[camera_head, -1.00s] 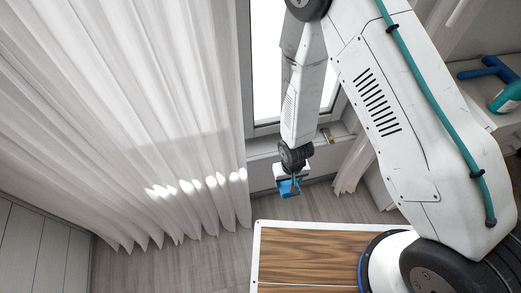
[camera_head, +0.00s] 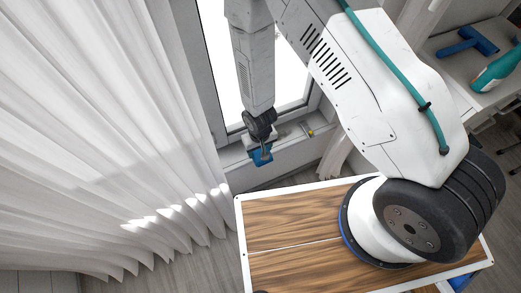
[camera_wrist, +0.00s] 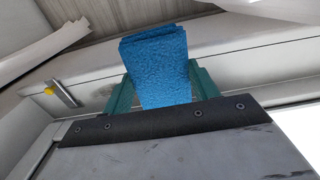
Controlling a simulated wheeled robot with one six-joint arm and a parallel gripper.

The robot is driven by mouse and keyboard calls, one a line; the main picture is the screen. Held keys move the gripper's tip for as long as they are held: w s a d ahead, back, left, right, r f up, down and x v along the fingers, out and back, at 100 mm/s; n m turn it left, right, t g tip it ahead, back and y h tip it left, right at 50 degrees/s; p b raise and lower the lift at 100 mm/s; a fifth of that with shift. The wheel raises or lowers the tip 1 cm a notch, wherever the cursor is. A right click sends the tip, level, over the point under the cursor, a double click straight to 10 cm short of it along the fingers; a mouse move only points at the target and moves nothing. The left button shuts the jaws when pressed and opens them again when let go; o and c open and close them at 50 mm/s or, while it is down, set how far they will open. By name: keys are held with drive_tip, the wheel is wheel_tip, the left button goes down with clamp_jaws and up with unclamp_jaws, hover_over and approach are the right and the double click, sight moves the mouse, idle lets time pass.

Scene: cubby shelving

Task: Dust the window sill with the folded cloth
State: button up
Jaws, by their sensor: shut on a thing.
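The folded cloth (camera_wrist: 158,68) is blue and is held between the two green fingers of my gripper (camera_wrist: 160,88) in the wrist view. In the head view the cloth (camera_head: 261,155) hangs below my gripper (camera_head: 258,146), at the front edge of the window sill (camera_head: 289,141). The sill is a pale grey ledge under the bright window. Whether the cloth touches the sill cannot be told.
A white curtain (camera_head: 120,130) hangs to the left. A small metal fitting with a yellow end (camera_head: 309,131) is on the sill to the right of my gripper. At the right, a shelf holds a blue tool (camera_head: 467,43) and a teal spray bottle (camera_head: 497,70).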

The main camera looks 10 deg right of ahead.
sight(291, 138)
drive_tip(key=w, duration=0.1)
drive_tip(key=w+f, duration=0.1)
drive_tip(key=w+a+f, duration=0.1)
drive_tip(key=w, duration=0.1)
drive_tip(key=shift+f, duration=1.6)
drive_tip(key=shift+f, duration=0.4)
